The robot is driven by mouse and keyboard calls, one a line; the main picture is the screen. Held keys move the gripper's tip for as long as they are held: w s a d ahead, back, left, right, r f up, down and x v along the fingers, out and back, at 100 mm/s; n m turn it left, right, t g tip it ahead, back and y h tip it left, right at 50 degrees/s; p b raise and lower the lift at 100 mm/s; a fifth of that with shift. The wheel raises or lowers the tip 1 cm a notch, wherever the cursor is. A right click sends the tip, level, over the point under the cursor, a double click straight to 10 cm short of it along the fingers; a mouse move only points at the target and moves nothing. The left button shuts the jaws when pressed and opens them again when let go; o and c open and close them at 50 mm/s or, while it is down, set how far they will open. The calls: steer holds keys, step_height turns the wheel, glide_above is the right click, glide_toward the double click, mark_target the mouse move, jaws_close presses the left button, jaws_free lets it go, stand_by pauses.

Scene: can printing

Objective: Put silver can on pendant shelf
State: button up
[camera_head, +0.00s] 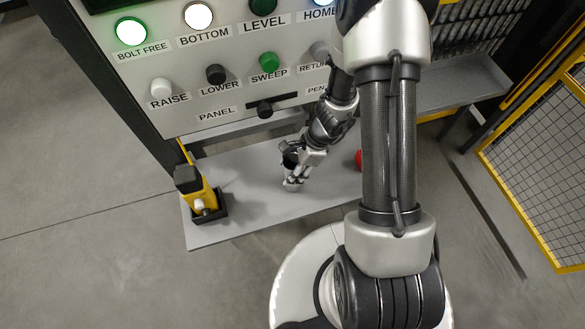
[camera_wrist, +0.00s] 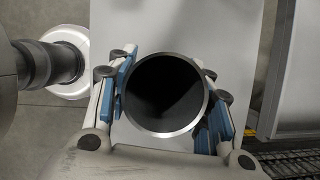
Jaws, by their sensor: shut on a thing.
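The silver can (camera_wrist: 166,132) is in the wrist view, seen from above as a round metal rim with a dark open inside. My gripper (camera_wrist: 168,95) has its blue-padded fingers on both sides of the can and is shut on it. In the head view my gripper (camera_head: 293,180) is low over the light grey shelf (camera_head: 245,225) below the control panel. The can is mostly hidden there by the gripper. I cannot tell whether the can touches the shelf. Which surface is the pendant shelf is not marked in view.
The control panel (camera_head: 225,75) with labelled buttons and knobs stands above the shelf. A yellow and black pendant (camera_head: 200,190) stands in a black holder at the shelf's left end. A red object (camera_head: 359,159) is partly hidden behind my arm. A yellow mesh fence (camera_head: 540,150) is at right.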

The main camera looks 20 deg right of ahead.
steer(key=shift+f, duration=0.1)
steer(key=o, duration=0.7)
step_height(320, 180, up, 20)
steer(key=d+n+p, duration=0.2)
steer(key=n+p, duration=0.2)
steer(key=p, duration=0.1)
steer(key=s+r+n+t+h, duration=0.1)
steer(key=s+r+n, duration=0.4)
steer(key=r, duration=0.1)
steer(key=s+r+n+t+h, duration=0.1)
steer(key=s+r+n+h, duration=0.1)
steer(key=s+r+n, duration=0.3)
steer(key=s+a+r+n+t+h, duration=0.1)
steer(key=s+r+n+t, duration=0.1)
steer(key=s+r+n, duration=0.3)
step_height(320, 180, up, 4)
steer(key=shift+f+n+h, duration=0.1)
steer(key=shift+n+h, duration=0.2)
steer(key=shift+n, duration=0.1)
